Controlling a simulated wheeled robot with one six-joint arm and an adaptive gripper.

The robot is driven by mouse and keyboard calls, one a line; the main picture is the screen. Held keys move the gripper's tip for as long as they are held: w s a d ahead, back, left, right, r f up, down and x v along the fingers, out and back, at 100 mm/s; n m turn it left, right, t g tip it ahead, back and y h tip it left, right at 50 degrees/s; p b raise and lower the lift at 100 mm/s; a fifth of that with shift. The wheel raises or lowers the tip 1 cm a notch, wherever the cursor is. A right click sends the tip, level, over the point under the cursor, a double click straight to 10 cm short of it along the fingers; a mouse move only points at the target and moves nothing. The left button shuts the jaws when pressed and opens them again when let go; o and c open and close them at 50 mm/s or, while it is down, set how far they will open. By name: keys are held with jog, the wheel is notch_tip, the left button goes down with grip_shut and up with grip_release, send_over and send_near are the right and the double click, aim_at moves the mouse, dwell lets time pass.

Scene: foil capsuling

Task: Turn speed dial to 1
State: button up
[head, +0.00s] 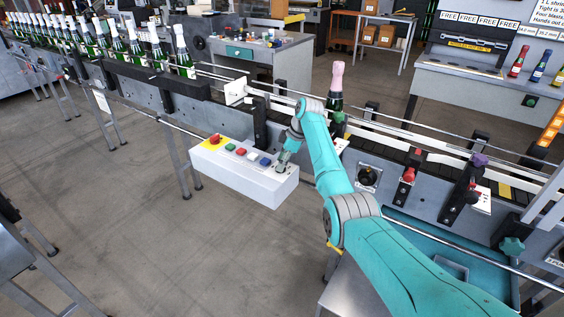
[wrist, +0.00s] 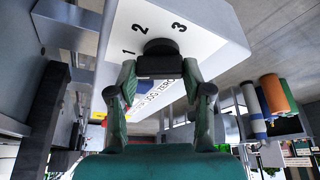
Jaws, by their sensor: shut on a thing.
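The speed dial is a black round knob (wrist: 160,47) on the white face of the control box (head: 240,180). In the wrist view the printed numbers 1, 2 and 3 curve around it, with 1 on its left and 3 above it to the right. My gripper (wrist: 158,75) is shut on the knob, one finger at each side. I cannot tell which number the knob points to. In the head view my gripper (head: 283,160) reaches down onto the right end of the box, and the dial is hidden behind it.
A red button (head: 214,140) on a yellow base and several coloured buttons line the box to the left of my gripper. The conveyor (head: 150,80) runs behind, carrying several green bottles. A pink-topped bottle (head: 337,80) stands on it behind my arm. Open floor lies in front of the box.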

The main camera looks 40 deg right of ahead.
dwell(0.4)
jog(key=o, duration=1.2)
jog(key=shift+c, duration=0.2)
notch_tip(320, 180, up, 10)
jog(key=shift+f, duration=0.1)
